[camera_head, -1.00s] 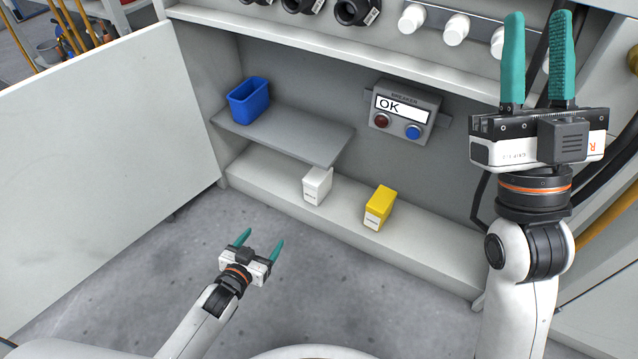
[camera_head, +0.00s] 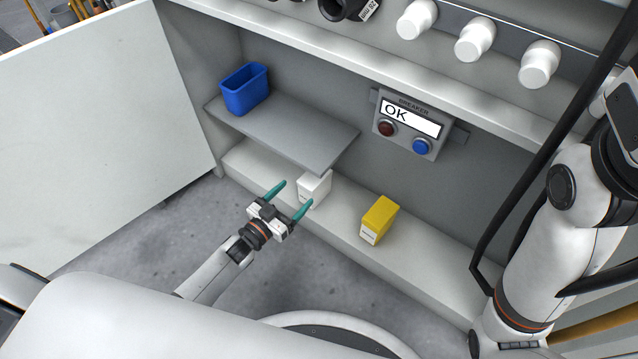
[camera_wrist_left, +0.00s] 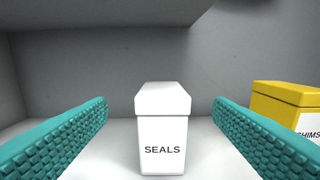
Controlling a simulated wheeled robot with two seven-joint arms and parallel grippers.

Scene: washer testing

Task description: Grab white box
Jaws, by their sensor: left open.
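The white box (camera_head: 315,188) stands upright on the lower ledge in the head view, just beyond my left gripper. In the left wrist view the white box (camera_wrist_left: 162,130) is labelled SEALS and sits centred between the fingers, with a gap on each side. My left gripper (camera_head: 290,196) is open and empty, its teal fingers pointing at the box; they also show in the left wrist view (camera_wrist_left: 161,135). The head view does not show clearly whether the fingertips reach beside the box. My right gripper is out of view; only my right arm shows at the right.
A yellow box (camera_head: 379,220), labelled SHIMS in the left wrist view (camera_wrist_left: 290,113), stands to the right on the same ledge (camera_head: 420,252). A grey shelf (camera_head: 300,139) holding a blue bin (camera_head: 245,89) overhangs behind the white box. A breaker panel (camera_head: 408,124) is on the back wall.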

